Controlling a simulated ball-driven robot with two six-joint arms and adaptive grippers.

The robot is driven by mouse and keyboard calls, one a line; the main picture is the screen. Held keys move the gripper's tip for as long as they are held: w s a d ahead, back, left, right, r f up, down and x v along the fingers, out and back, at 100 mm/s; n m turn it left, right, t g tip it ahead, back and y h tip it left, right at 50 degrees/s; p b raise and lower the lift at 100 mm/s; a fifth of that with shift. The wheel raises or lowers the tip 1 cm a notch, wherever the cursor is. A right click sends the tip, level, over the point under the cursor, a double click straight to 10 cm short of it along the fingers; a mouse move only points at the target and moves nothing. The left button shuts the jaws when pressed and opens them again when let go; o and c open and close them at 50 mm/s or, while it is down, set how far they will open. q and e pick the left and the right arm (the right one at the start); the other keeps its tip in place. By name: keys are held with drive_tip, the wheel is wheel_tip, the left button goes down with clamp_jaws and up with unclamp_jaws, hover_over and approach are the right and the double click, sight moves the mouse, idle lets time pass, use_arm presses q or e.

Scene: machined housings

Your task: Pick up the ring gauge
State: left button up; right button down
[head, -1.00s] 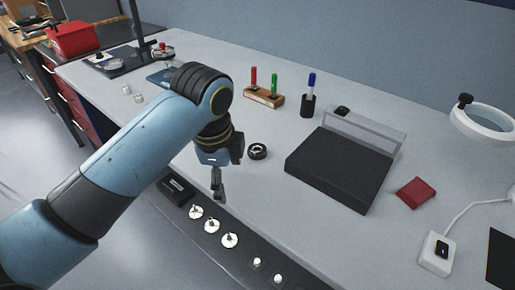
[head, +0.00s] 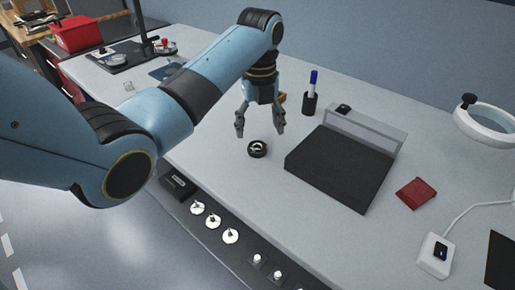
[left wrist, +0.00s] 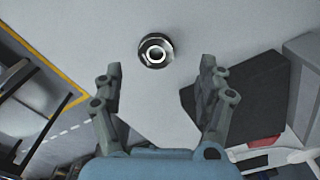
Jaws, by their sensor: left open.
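The ring gauge (head: 257,149) is a small black ring with a bright bore, lying flat on the grey bench top. My left gripper (head: 261,132) is above the bench, just behind the ring gauge, with its fingers pointing down and spread apart. Nothing is between the fingers. In the left wrist view the ring gauge (left wrist: 155,51) lies beyond the fingertips, roughly in line with the gap of the left gripper (left wrist: 160,70), and is not touched. My right gripper is in neither view.
A pen cup (head: 309,104) stands behind, a red cloth (head: 416,193) lies at right. White round parts (head: 213,221) sit along the front edge. Bench around the ring gauge is clear.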

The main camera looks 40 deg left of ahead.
sight(258, 144)
use_arm(q)
drive_tip(key=f, duration=0.2)
drive_tip(key=s+f, duration=0.1)
drive_tip(key=f, duration=0.1)
drive_tip(key=shift+d+f, duration=0.1)
drive_tip(key=shift+f, duration=0.2)
drive_tip(key=shift+w+f, duration=0.1)
drive_tip(key=shift+f, duration=0.3)
drive_tip(key=c, duration=1.4)
